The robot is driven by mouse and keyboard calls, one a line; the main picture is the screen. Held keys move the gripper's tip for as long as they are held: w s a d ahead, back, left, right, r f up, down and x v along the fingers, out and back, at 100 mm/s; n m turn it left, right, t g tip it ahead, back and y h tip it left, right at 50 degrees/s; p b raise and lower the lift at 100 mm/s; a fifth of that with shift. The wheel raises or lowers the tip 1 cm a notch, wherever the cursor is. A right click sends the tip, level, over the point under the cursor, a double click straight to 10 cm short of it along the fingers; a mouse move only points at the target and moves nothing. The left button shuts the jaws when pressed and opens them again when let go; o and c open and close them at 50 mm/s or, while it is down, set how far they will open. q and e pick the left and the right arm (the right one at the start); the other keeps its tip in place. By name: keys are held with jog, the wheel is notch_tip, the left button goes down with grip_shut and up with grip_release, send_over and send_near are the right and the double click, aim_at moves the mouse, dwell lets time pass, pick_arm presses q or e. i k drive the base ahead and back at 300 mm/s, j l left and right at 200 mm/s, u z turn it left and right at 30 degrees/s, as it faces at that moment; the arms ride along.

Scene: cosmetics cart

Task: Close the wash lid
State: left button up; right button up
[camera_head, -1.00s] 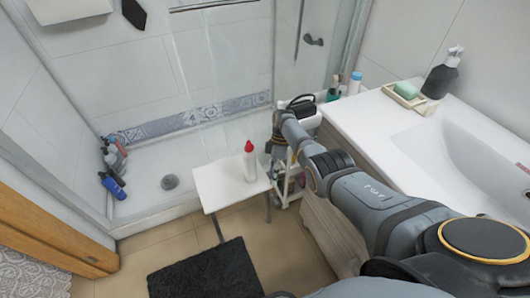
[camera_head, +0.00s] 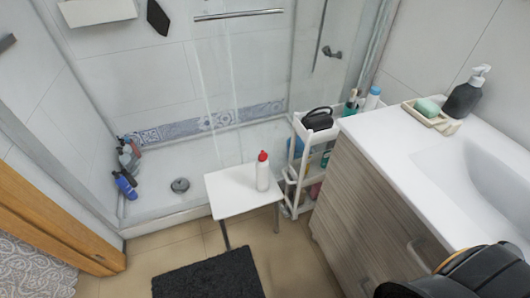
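A white bottle (camera_head: 263,178) with a red cap (camera_head: 263,156) stands upright on a small white table (camera_head: 228,190), near its right edge. The cap sits on top of the bottle; whether it is fully shut is too small to tell. Neither of my grippers shows in the head view. Only a dark part of my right arm shows in the bottom right corner, far from the bottle. Nothing touches the bottle.
A white cart (camera_head: 298,178) with a black item (camera_head: 318,118) on top stands right of the table. A sink counter (camera_head: 395,125) holds a dark pump bottle (camera_head: 465,95) and a soap dish (camera_head: 432,117). Several bottles stand in the shower's left corner. A black mat (camera_head: 208,275) lies in front.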

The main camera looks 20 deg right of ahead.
aim_at(263, 157)
jog(key=j+z, duration=0.1)
jog(key=z, duration=0.3)
jog(key=j+z, duration=0.1)
jog(key=z, duration=0.25)
jog(key=j+z, duration=0.1)
jog(key=z, duration=0.3)
jog(key=j+z, duration=0.1)
jog(key=z, duration=0.3)
jog(key=i+j+z, duration=0.1)
jog(key=j+z, duration=0.2)
jog(key=j, duration=0.6)
jog(key=j+z, duration=0.3)
jog(key=j, duration=0.65)
